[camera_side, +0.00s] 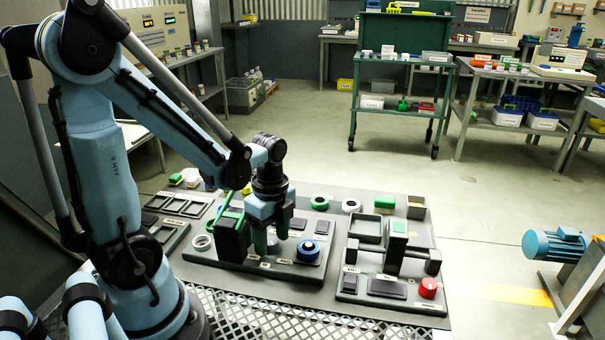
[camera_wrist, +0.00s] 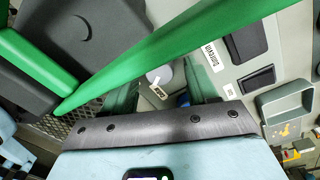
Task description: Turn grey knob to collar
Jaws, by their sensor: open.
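My gripper (camera_side: 270,232) points down over the middle panel in the side view, just right of a black block (camera_side: 232,240) with a green lever (camera_side: 228,206). In the wrist view my gripper (camera_wrist: 160,88) is open. A small light grey round part (camera_wrist: 159,74), which looks like the grey knob, shows between its fingers with a small label beside it. I cannot tell whether the fingers touch it. The knob is mostly hidden in the side view. The collar cannot be made out clearly. The green lever (camera_wrist: 170,50) crosses the wrist view above the gripper.
A blue round knob (camera_side: 308,251) sits just right of my gripper. A pale ring (camera_side: 202,242) lies left of the block. The right panel carries a red button (camera_side: 428,288) and grey posts. Several small coloured parts line the table's back.

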